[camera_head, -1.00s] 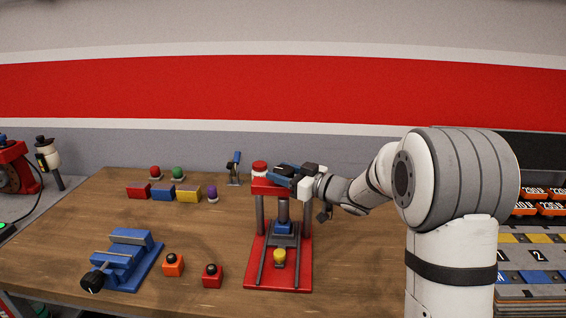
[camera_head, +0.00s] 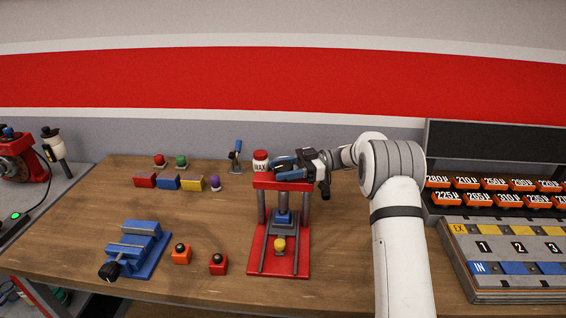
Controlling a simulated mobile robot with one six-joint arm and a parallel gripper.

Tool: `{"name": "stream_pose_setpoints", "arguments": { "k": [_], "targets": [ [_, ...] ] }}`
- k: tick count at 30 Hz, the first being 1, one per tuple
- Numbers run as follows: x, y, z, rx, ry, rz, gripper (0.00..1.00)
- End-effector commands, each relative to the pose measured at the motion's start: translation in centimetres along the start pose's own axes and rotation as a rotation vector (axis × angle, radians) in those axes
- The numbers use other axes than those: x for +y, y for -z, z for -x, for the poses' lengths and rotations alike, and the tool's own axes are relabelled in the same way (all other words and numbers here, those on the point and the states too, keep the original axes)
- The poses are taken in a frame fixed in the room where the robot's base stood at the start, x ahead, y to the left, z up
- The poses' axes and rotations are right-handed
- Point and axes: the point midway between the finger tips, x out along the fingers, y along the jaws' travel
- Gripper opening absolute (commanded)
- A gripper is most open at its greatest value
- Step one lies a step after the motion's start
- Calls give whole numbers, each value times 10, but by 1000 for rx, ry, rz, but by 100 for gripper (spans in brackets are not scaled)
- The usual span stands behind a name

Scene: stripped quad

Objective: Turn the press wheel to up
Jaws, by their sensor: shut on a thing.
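The red press (camera_head: 276,181) stands on the wooden bench, with two grey posts and a red base. A blue ram block (camera_head: 283,217) hangs between the posts, above a small yellow-topped piece (camera_head: 279,246) on the base. My gripper (camera_head: 294,169) reaches in from the right and is shut on the press wheel at the top of the press. Blue parts show at its jaws. The wheel is mostly hidden by the jaws, and its angle cannot be told.
A jar marked WAX (camera_head: 261,163) stands close behind the press. A blue vice (camera_head: 137,243) and orange (camera_head: 181,256) and red (camera_head: 218,267) blocks lie to the left. Coloured blocks and knobs stand at the back left. A rack of orange labelled boxes (camera_head: 508,201) is right.

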Motion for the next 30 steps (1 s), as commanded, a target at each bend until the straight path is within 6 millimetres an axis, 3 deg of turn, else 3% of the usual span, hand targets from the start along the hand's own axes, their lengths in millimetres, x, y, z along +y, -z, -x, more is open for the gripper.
{"name": "stream_pose_setpoints", "arguments": {
  "k": [10,27,28,30],
  "targets": [
    [0,3,-1,1,155,1,25],
    [0,2,-1,1,184,3,25],
    [0,2,-1,1,184,4,49],
    [0,2,-1,1,184,3,55]
  ]
}}
